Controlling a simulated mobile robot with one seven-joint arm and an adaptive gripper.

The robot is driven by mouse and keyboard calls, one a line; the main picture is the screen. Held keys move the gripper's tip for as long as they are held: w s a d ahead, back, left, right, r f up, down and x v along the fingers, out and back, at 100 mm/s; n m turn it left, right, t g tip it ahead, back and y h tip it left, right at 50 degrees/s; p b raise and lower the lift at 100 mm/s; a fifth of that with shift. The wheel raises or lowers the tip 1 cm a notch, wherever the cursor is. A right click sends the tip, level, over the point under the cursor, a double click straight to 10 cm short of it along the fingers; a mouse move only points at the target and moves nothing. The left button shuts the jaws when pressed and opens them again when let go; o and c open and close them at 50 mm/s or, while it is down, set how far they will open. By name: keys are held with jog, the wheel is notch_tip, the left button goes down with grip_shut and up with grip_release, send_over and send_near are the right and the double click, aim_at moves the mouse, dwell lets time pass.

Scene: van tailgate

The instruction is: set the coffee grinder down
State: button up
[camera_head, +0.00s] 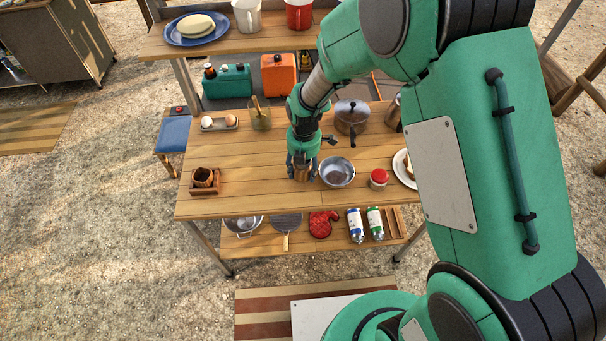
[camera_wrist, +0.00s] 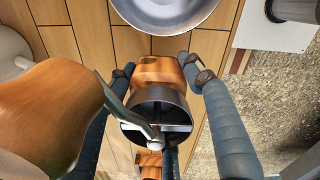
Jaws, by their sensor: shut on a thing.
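The coffee grinder (camera_head: 301,174) is a small wooden body with a dark metal top, low over the wooden tabletop (camera_head: 262,202). In the wrist view the grinder (camera_wrist: 158,72) shows its metal crank, and a large wooden knob (camera_wrist: 45,115) is close to the camera at left. My gripper (camera_head: 302,168) is shut on the grinder, with a finger on each side of its body. It points down at the middle of the table, just left of the metal bowl (camera_head: 338,171). I cannot tell whether the grinder's base touches the tabletop.
A red-lidded jar (camera_head: 378,178) and a plate (camera_head: 404,168) stand further right. A lidded pot (camera_head: 352,116), a utensil pot (camera_head: 260,120) and an egg tray (camera_head: 218,123) stand behind. A wooden tray (camera_head: 205,188) is at left. The tabletop between that tray and my gripper is clear.

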jog(key=shift+f, duration=1.15)
jog(key=shift+f+b, duration=0.15)
jog(key=shift+b, duration=0.2)
jog(key=o, duration=1.6)
notch_tip(320, 180, up, 12)
jog(key=p, duration=0.3)
jog(key=shift+s+d, duration=0.1)
